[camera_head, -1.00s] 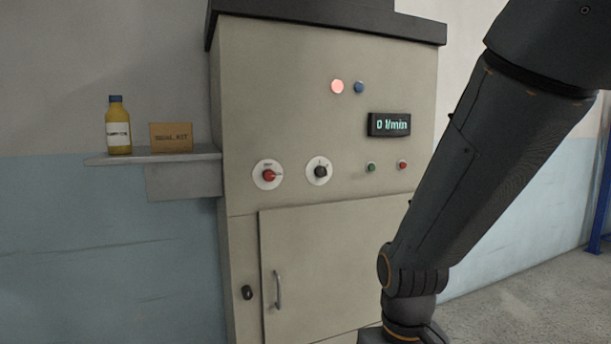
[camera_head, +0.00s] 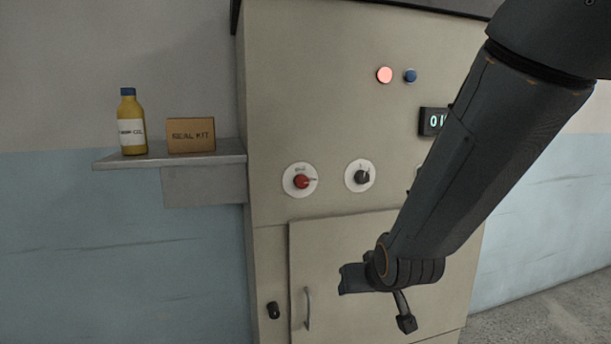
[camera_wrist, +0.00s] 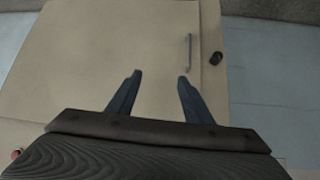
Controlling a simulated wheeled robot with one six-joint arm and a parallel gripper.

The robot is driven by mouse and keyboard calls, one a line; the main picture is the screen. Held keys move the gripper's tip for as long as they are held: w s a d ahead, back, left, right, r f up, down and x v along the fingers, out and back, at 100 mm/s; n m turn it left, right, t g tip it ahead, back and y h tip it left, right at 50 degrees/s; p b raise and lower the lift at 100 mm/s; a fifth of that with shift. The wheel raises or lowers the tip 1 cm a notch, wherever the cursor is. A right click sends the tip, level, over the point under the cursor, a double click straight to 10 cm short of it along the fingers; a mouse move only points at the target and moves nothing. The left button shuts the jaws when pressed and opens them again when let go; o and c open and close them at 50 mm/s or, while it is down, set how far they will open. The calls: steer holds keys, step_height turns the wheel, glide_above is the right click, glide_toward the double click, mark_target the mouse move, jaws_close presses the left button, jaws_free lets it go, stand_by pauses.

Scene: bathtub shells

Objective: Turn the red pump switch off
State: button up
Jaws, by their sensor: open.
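The red pump switch (camera_head: 302,182) is a red rotary knob on a round white plate on the cabinet front, left of a similar black knob (camera_head: 362,177). Its pointer side faces right. In the wrist view my gripper (camera_wrist: 160,74) shows two dark fingers spread apart with nothing between them, in front of the cabinet door. In the head view my arm reaches down on the right, and the gripper is partly hidden by the wrist, below and right of the red switch and apart from it.
The cabinet carries a lit pinkish lamp (camera_head: 384,75), a blue button (camera_head: 410,75) and a display (camera_head: 432,121) partly covered by my arm. The door handle (camera_head: 307,308) and a black latch (camera_head: 273,310) are below. A shelf (camera_head: 215,159) at left holds a yellow bottle (camera_head: 132,124) and a box (camera_head: 191,135).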

steer(key=w+a+r+t+y+p, duration=0.15)
steer(key=w+a+r+t, duration=0.3)
steer(key=r, duration=0.45)
steer(key=n+t+y+p, duration=0.1)
steer(key=n+t+y, duration=0.1)
steer(key=t, duration=0.2)
glide_toward(303, 181)
steer(key=shift+p+x, duration=1.15)
steer(key=shift+x, duration=2.95)
steer(key=c, duration=1.1)
steer(key=shift+o, duration=0.2)
